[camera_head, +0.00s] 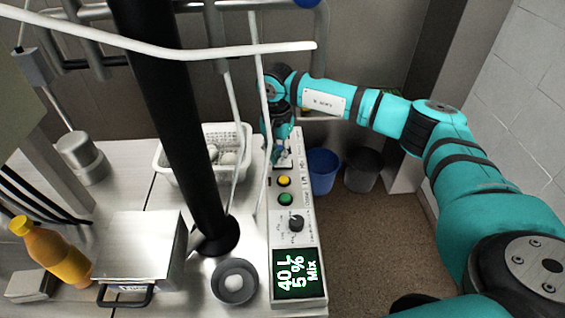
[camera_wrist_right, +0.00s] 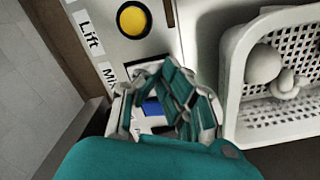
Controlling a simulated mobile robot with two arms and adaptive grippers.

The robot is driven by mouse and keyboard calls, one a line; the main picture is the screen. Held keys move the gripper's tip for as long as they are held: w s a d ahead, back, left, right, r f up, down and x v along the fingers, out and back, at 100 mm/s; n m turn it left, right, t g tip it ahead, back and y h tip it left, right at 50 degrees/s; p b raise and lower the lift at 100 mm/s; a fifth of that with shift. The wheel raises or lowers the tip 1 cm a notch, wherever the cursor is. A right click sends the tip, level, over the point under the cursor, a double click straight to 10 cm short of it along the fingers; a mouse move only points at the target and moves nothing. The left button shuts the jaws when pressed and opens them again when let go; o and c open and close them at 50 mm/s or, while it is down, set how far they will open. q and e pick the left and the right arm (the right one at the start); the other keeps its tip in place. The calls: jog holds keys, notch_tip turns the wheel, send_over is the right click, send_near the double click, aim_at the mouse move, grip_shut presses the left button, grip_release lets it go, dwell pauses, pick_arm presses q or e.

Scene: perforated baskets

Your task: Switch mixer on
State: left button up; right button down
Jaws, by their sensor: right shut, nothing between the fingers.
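The mixer's white control panel (camera_head: 262,233) stands along the right edge of the table. It carries a yellow button (camera_head: 284,181), a green button (camera_head: 286,199), a black knob (camera_head: 296,223) and a lit display (camera_head: 298,274) reading "40 L 5 % Mix". My right gripper (camera_head: 282,156) is shut and empty over the panel's far end, beyond the yellow button. In the right wrist view the shut fingers (camera_wrist_right: 170,98) are over a blue part (camera_wrist_right: 152,107) beside a label starting "Mi". They partly hide it, and contact cannot be told. The yellow button (camera_wrist_right: 133,20) is beside "Lift". My left gripper is not seen.
A white perforated basket (camera_head: 168,170) with pale round items stands left of the panel; it is also close by in the right wrist view (camera_wrist_right: 236,75). A black column (camera_head: 175,110) rises nearby. A bottle (camera_head: 55,252), metal box (camera_head: 142,245) and grey bowl (camera_head: 234,268) stand on the table.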

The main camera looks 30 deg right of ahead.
jog(key=shift+f, duration=0.15)
jog(key=shift+r+p, duration=1.6)
jog(key=shift+r, duration=1.95)
